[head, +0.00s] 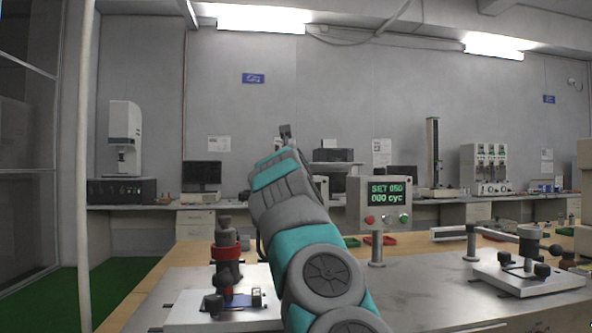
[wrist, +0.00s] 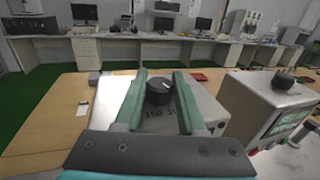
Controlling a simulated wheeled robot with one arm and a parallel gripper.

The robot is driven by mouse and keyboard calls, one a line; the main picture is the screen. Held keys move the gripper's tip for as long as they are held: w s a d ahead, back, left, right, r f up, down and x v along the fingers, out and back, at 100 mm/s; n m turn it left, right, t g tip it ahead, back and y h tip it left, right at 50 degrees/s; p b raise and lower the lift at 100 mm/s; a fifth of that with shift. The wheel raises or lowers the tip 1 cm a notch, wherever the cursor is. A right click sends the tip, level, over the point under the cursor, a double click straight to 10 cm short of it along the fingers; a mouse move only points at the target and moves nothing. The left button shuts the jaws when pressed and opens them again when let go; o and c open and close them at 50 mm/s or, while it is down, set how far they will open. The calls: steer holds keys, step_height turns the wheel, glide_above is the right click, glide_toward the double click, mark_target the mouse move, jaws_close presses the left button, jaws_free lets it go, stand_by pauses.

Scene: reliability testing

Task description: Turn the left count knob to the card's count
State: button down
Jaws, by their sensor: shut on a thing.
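In the wrist view, a black round knob (wrist: 158,93) with a pale mark on top stands on a light grey box (wrist: 117,88). My gripper (wrist: 160,75) has its two green fingers on either side of this knob and is shut on it. Printed figures show on the box in front of the knob, partly legible as "150". A second black knob (wrist: 284,84) sits on another grey box to the right. In the head view my arm hides the gripper and the left knob. A small white card-like piece (wrist: 83,109) lies on the table; its print is unreadable.
A control box with a green display (head: 386,193) reads "SET 050" and "000 cyc". A red-collared fixture (head: 226,253) stands at front left and a lever fixture (head: 527,262) at right. Wooden table (wrist: 40,130) is mostly bare to the left.

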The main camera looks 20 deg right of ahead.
stand_by(0.6)
steer(key=c, duration=0.5)
jaws_free()
steer(key=shift+s+a, duration=0.1)
steer(key=shift+s+a+f+b, duration=0.2)
steer(key=shift+s+b, duration=0.25)
steer(key=shift+b, duration=0.35)
steer(key=b+v, duration=0.5)
steer(key=v, duration=0.1)
steer(key=shift+s+a+r, duration=0.2)
steer(key=shift+s, duration=0.05)
